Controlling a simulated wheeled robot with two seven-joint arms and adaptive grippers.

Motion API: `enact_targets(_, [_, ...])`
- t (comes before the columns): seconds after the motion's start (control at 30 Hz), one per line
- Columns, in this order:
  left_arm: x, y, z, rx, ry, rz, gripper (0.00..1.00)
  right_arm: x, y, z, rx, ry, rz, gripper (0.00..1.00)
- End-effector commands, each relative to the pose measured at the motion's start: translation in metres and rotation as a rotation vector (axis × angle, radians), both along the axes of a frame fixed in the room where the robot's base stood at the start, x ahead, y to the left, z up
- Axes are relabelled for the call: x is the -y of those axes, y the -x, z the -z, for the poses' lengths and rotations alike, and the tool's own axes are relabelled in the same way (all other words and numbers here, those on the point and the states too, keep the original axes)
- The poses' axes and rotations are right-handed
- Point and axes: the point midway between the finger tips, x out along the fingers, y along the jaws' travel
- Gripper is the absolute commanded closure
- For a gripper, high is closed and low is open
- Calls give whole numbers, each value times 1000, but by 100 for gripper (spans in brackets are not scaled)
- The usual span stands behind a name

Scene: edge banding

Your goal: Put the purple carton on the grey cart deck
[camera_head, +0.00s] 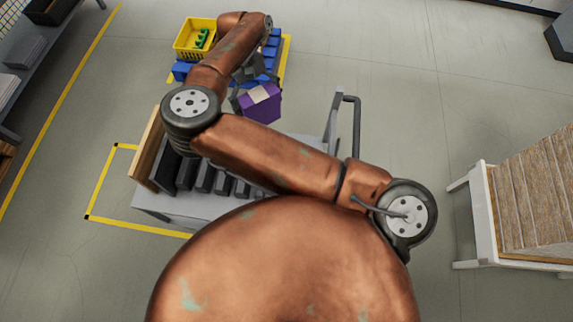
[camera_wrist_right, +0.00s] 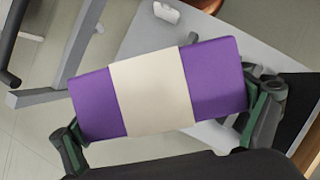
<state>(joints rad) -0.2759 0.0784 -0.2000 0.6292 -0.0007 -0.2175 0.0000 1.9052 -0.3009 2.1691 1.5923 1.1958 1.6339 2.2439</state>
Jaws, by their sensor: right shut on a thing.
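The purple carton (camera_head: 261,103) has a cream band around it and shows large in the wrist view (camera_wrist_right: 212,80). My right gripper (camera_head: 252,82) is shut on it, with one finger at each end of the carton in the wrist view. The carton is held near the far side of the grey cart. The grey cart deck (camera_wrist_right: 148,38) shows behind and below the carton, with floor to its left. In the head view, my right arm covers much of the cart (camera_head: 165,207). The height of the carton above the deck is hard to tell. My left gripper is not in view.
The cart carries several dark upright blocks (camera_head: 204,178) and a wooden board (camera_head: 147,150) at its left, with a handle (camera_head: 356,125) at its right. Beyond are a blue pallet (camera_head: 181,71) and a yellow basket (camera_head: 190,45). A white table (camera_head: 481,215) stands right.

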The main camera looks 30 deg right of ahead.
Motion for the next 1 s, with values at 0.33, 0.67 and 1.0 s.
enact_targets(0.33, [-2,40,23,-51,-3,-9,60,111,14,107,1,7,-152,40])
enact_targets(0.67, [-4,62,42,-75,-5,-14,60,186,24,221,-23,-5,-510,40])
enact_targets(1.0, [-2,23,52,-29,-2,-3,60,195,50,290,-17,-12,-824,40])
